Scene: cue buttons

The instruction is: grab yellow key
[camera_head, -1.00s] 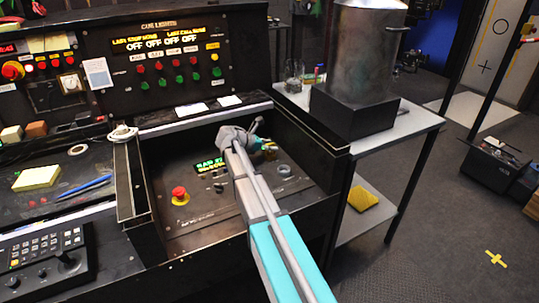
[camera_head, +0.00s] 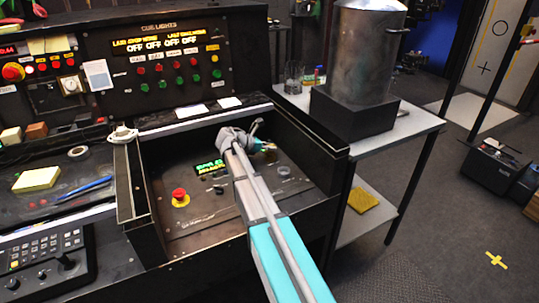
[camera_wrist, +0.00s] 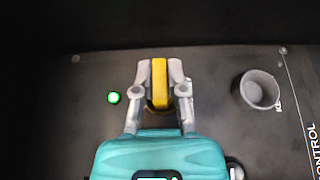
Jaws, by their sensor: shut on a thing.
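The yellow key (camera_wrist: 159,82) is a narrow yellow bar in the wrist view, standing between my two fingers. My gripper (camera_wrist: 159,88) is shut on it, with a grey finger against each side. A dark round base shows just below the key, partly hidden by my fingers; I cannot tell whether the key is still seated in it. In the head view my gripper (camera_head: 262,146) is over the recessed black panel (camera_head: 215,205), and the key is too small there to make out clearly.
A grey round cup-like socket (camera_wrist: 259,90) sits right of my gripper, and a green light (camera_wrist: 114,98) left. A red emergency button (camera_head: 179,194) and green display (camera_head: 211,169) are on the panel. Black walls border the recess. A metal canister (camera_head: 364,50) stands on the side table.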

